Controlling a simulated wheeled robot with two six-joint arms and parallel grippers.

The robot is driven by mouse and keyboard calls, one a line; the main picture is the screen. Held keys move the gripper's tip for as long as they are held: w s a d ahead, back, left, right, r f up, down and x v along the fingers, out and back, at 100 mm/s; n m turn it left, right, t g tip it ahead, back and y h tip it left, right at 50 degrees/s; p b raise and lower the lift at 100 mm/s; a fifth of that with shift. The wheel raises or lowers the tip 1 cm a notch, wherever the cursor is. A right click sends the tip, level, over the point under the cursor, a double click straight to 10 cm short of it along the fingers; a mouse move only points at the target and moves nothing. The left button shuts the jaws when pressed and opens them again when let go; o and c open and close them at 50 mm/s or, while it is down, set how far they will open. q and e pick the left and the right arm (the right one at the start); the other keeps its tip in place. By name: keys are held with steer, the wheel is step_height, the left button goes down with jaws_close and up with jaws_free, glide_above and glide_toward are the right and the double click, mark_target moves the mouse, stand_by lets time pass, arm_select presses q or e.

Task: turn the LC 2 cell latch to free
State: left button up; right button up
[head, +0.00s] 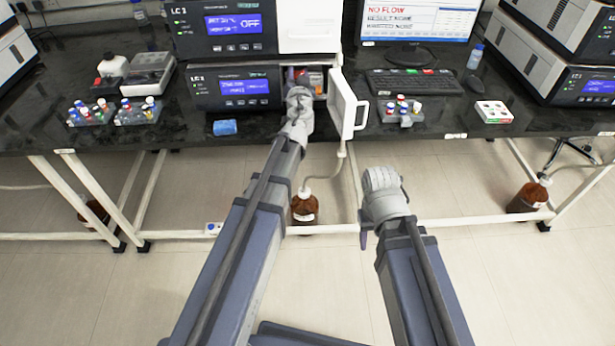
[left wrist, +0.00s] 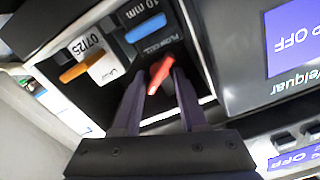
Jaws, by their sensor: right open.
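The lower instrument, LC 2 (head: 240,88), stands on the bench with its white side door (head: 343,104) swung open. In the left wrist view its compartment holds a red latch lever (left wrist: 160,74), a blue lever (left wrist: 145,28) and an orange lever (left wrist: 84,68). My left gripper (head: 299,94) is at the compartment opening. In the left wrist view its two fingers (left wrist: 160,82) stand apart, one on each side of the red lever, which is tilted; contact is not clear. My right gripper (head: 381,180) is open and empty, low in front of the bench.
Another instrument (head: 220,30) sits on top of LC 2. Vial racks (head: 113,112) and a blue block (head: 225,127) lie to the left. A keyboard (head: 415,82) and a small vial rack (head: 403,112) are right of the open door. A brown bottle (head: 304,208) stands below.

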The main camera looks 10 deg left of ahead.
arm_select(q)
steer(key=n, duration=0.3)
steer(key=shift+a+n, duration=0.25)
steer(key=shift+n, duration=0.15)
steer(key=s+d+f+m+g+p, duration=0.1)
steer(key=s+d+f+g+p, duration=0.1)
steer(key=s, duration=0.7)
steer(key=s+d+f+g+h+p, duration=0.1)
steer(key=s+d+f+g+p, duration=0.1)
steer(key=s+d+f+g, duration=0.2)
steer(key=s+d+f+m+g+p, duration=0.1)
steer(key=s+f+g, duration=0.6)
steer(key=s, duration=0.7)
steer(key=shift+d+f+m+g+p, duration=0.3)
steer(key=shift+d+g+p, duration=0.3)
steer(key=shift+d, duration=0.7)
steer(key=shift+w, duration=0.1)
